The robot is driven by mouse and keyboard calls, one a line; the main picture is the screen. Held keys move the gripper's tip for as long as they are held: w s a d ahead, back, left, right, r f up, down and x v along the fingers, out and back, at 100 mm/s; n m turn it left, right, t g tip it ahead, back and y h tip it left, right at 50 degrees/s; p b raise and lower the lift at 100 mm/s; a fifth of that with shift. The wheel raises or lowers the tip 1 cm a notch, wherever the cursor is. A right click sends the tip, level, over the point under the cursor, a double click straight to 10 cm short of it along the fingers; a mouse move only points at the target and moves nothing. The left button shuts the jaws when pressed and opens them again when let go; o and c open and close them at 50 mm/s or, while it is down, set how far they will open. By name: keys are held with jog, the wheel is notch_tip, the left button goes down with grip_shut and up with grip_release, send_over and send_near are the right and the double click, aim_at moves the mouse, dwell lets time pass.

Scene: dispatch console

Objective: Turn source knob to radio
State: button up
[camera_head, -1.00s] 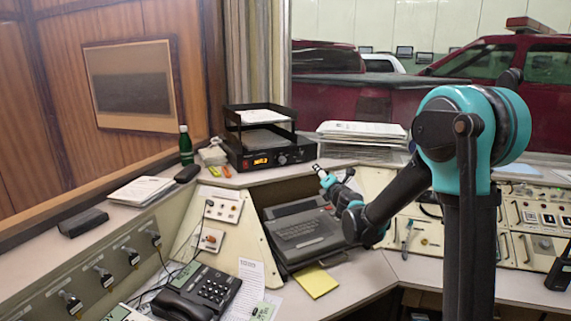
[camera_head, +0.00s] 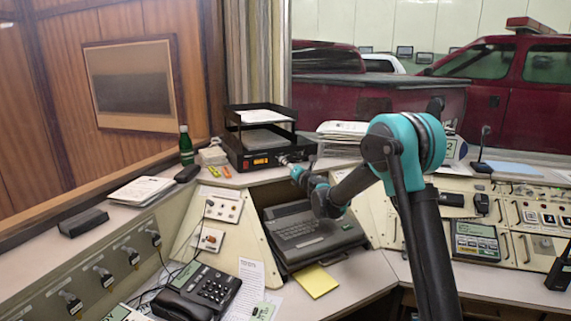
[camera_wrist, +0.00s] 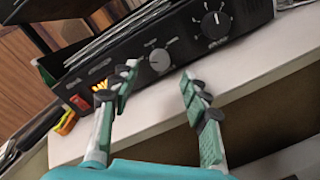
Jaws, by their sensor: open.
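A black radio-like unit (camera_head: 262,158) with an orange display stands on the console's back ledge. In the wrist view its front panel (camera_wrist: 130,72) is tilted and carries a grey knob (camera_wrist: 160,60) and a larger black knob (camera_wrist: 215,25) with white marks around it. The labels are too small to read, so I cannot tell which is the source knob. My gripper (camera_wrist: 159,75) is open and empty, its fingers pointing at the panel on either side of the grey knob. I cannot tell whether they touch it. In the head view my gripper (camera_head: 287,162) is at the unit's right front.
A black paper tray (camera_head: 235,118) sits on the unit. A green bottle (camera_head: 186,145) stands to its left. Orange and green small items (camera_wrist: 66,123) lie on the ledge. A paper stack (camera_head: 340,130) is at the right. A typewriter-like keyboard machine (camera_head: 305,230) sits below my arm.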

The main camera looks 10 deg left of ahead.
aim_at(285, 170)
jog(key=shift+x, duration=2.35)
grip_shut()
